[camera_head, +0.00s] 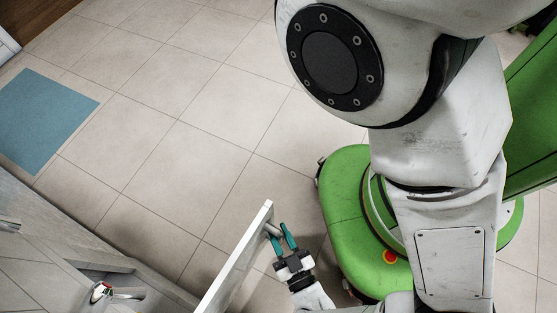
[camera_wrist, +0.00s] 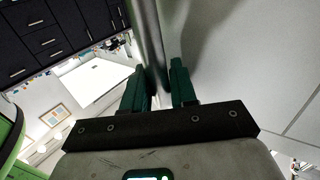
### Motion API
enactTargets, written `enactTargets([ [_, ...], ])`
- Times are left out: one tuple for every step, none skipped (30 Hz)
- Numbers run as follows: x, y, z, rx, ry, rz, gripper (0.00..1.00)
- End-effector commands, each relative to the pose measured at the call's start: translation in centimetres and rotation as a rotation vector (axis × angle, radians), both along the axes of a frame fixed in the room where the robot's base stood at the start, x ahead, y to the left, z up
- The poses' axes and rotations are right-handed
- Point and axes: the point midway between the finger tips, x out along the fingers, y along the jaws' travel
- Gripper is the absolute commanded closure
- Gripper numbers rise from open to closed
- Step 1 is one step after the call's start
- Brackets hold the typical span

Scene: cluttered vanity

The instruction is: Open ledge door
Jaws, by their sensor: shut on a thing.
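The ledge door, a white panel (camera_head: 237,262), stands swung out from the vanity at the bottom of the head view, with its edge toward me. A metal bar handle (camera_head: 271,229) is on its right side, near the far edge. My gripper (camera_head: 282,232), with teal fingers, is at this handle. In the wrist view, the handle (camera_wrist: 148,30) runs down between the dark green fingers of my gripper (camera_wrist: 159,72), which are shut on it. The pale grey door face (camera_wrist: 245,60) fills the right of that view. The hinge side is cut off below.
The grey vanity (camera_head: 60,225) fills the lower left, with a shiny metal item (camera_head: 101,292) on it. A blue mat (camera_head: 42,118) lies on the tiled floor (camera_head: 170,165). The floor beyond the door is clear.

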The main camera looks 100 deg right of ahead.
Motion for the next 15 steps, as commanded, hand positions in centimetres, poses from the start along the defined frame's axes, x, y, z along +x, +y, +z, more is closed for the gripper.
enactTargets([
  [0.09, 0.06, 0.00, 0.001, -0.001, 0.003, 1.00],
  [0.09, 0.06, 0.00, 0.002, -0.001, 0.004, 1.00],
  [0.09, 0.06, 0.00, 0.002, -0.001, 0.004, 0.70],
  [0.09, 0.06, -0.01, 0.002, -0.001, 0.004, 0.67],
  [0.08, 0.05, -0.01, 0.002, -0.001, 0.004, 0.65],
  [0.07, 0.05, -0.01, 0.002, -0.001, 0.003, 0.61],
  [0.06, 0.04, -0.01, 0.002, 0.000, 0.003, 0.58],
  [0.06, 0.04, -0.01, 0.001, 0.000, 0.003, 0.55],
  [0.06, 0.02, -0.01, 0.001, 0.000, 0.003, 0.55],
  [0.05, 0.02, -0.01, 0.001, 0.000, 0.003, 0.55],
  [0.05, 0.02, -0.01, 0.001, 0.000, 0.002, 0.55],
  [0.04, 0.01, -0.01, 0.001, 0.000, 0.002, 0.55],
  [0.04, 0.01, -0.01, 0.001, 0.000, 0.002, 0.55],
  [0.04, 0.02, -0.02, 0.001, 0.000, 0.002, 0.55],
  [0.01, 0.07, -0.03, 0.001, 0.000, 0.002, 0.55],
])
